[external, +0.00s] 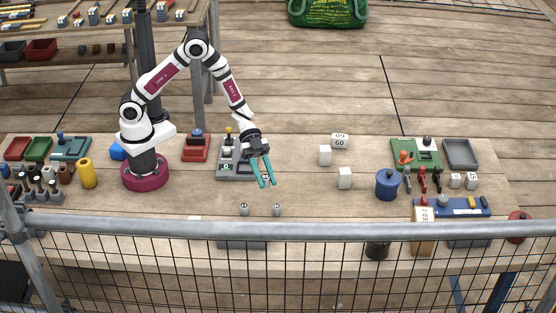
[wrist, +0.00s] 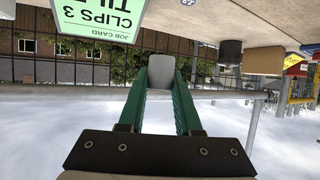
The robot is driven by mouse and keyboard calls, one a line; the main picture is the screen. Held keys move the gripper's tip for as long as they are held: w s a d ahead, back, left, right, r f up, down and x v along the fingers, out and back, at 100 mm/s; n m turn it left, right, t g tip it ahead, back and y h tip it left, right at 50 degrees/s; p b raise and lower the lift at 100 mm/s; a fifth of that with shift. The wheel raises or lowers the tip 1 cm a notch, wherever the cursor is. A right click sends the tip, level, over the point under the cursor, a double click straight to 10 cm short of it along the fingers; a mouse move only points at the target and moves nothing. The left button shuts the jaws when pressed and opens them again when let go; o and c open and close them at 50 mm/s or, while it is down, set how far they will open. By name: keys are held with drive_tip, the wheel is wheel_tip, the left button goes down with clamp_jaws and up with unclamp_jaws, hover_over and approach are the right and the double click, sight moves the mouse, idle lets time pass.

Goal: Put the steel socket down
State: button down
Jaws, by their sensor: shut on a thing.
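My gripper (external: 267,184) has teal fingers and hangs above the middle of the table, just right of a grey tray. In the wrist view it is shut on a grey steel socket (wrist: 161,74), which sits between the fingertips. In the external view the held socket (external: 266,177) is very small and partly covered by the fingers. It appears to be above the tabletop, but its exact height cannot be told. Two small grey cylinders (external: 244,209) stand apart on the table in front of my gripper.
The grey tray (external: 222,176) holds several small parts. White blocks (external: 324,156) stand to the right, then a blue pot (external: 387,186). A job card (wrist: 98,18) shows in the wrist view. A mesh fence rail (external: 330,230) crosses the front. Bare tabletop (external: 310,200) lies right of my gripper.

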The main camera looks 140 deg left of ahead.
drive_tip(key=s+d+r, duration=0.1)
drive_tip(key=d+r, duration=0.5)
drive_tip(key=r, duration=0.4)
drive_tip(key=d+r+n+y, duration=0.1)
drive_tip(key=d+r, duration=0.6)
drive_tip(key=r, duration=0.2)
drive_tip(key=s+d+r, duration=0.1)
drive_tip(key=d+r, duration=0.5)
drive_tip(key=r, duration=0.4)
drive_tip(key=s+d+f+n+y, duration=0.1)
drive_tip(key=d+f+n+y, duration=0.3)
drive_tip(key=f, duration=0.5)
drive_tip(key=s+d+f+n+y, duration=0.1)
drive_tip(key=d+f+n+y, duration=0.35)
drive_tip(key=f, duration=0.45)
drive_tip(key=s+a+f+n+g+y, duration=0.4)
drive_tip(key=s+f+n+g+y, duration=0.3)
drive_tip(key=s+f, duration=0.4)
hover_over(213, 213)
drive_tip(key=shift+n, duration=0.45)
wheel_tip(213, 213, down, 7)
drive_tip(key=shift+s+d+r, duration=0.1)
drive_tip(key=shift+r, duration=0.05)
wheel_tip(213, 213, down, 3)
drive_tip(key=shift+f+t, duration=0.1)
drive_tip(key=shift+t, duration=0.2)
drive_tip(key=shift+f, duration=0.45)
